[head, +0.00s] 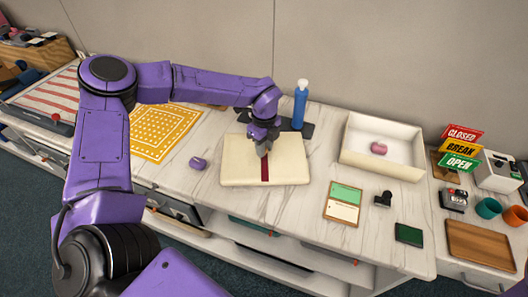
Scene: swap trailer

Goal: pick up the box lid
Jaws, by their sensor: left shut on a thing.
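The box lid (233,165) is a flat cream rectangle with a dark red band down its middle. It lies on or just above the marble-look counter; I cannot tell if there is a gap. My left gripper (262,150) comes down from above and is shut on the lid near the top of the red band. The fingertips are partly hidden. An open cream box (393,172) stands to the right with a pink round thing (379,148) inside. My right gripper is not in view.
A blue bottle (300,105) stands close behind the lid. A purple object (198,163) lies left of it, by a yellow patterned cloth (165,130). A green-and-cream card (343,202), black stamp (383,199) and dark green pad (409,235) lie to the right.

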